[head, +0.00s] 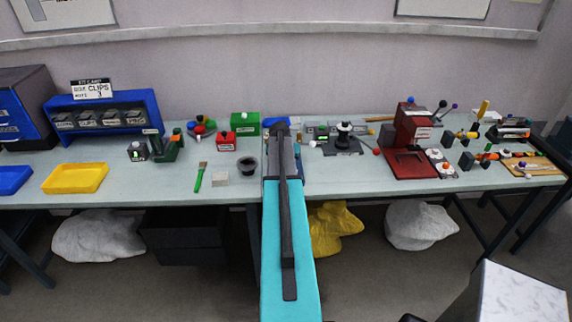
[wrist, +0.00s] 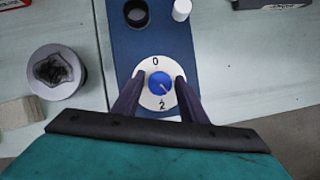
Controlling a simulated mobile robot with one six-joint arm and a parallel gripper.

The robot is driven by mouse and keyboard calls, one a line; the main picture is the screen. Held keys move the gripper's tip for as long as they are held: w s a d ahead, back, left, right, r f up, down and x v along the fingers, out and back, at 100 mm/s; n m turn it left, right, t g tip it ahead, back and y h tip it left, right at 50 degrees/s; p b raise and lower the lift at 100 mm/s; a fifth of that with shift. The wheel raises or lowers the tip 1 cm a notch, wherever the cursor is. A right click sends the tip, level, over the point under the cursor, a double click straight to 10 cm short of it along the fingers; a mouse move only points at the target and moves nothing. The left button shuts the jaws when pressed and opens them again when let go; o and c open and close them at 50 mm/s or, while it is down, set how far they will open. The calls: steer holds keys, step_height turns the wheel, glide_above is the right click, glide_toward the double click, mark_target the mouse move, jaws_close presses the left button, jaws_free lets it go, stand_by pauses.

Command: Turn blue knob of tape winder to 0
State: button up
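In the wrist view, the blue knob (wrist: 159,83) sits in the middle of a white dial (wrist: 155,65) marked 0 at the top and 2 at the bottom. A pale pointer line on the knob points to the lower right, away from the 0. The dial is on the blue base of the tape winder (wrist: 150,42). My gripper (wrist: 160,79) is open, one finger on each side of the knob, with a gap to it on both sides. In the head view, my arm and gripper (head: 281,130) hide most of the winder.
In the wrist view, a black cylinder (wrist: 136,13) and a white cylinder (wrist: 181,10) stand on the winder beyond the dial. A dark grey cup (wrist: 55,70) and a pale block (wrist: 20,112) stand to the left. A red machine (head: 408,150) stands farther right in the head view.

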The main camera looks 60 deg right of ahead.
steer(key=shift+a+m, duration=0.1)
steer(key=shift+m, duration=0.2)
steer(key=shift+m+g, duration=0.8)
steer(key=shift+m, duration=0.7)
steer(key=shift+w+m, duration=0.1)
steer(key=shift+m, duration=0.2)
steer(key=shift+m+g, duration=0.7)
steer(key=shift+m, duration=0.9)
steer(key=shift+w, duration=0.1)
steer(key=shift+m+g, duration=0.4)
steer(key=shift+m, duration=0.4)
steer(key=shift+m+g+y, duration=0.3)
steer(key=shift+m+y, duration=0.1)
steer(key=shift+m, duration=0.6)
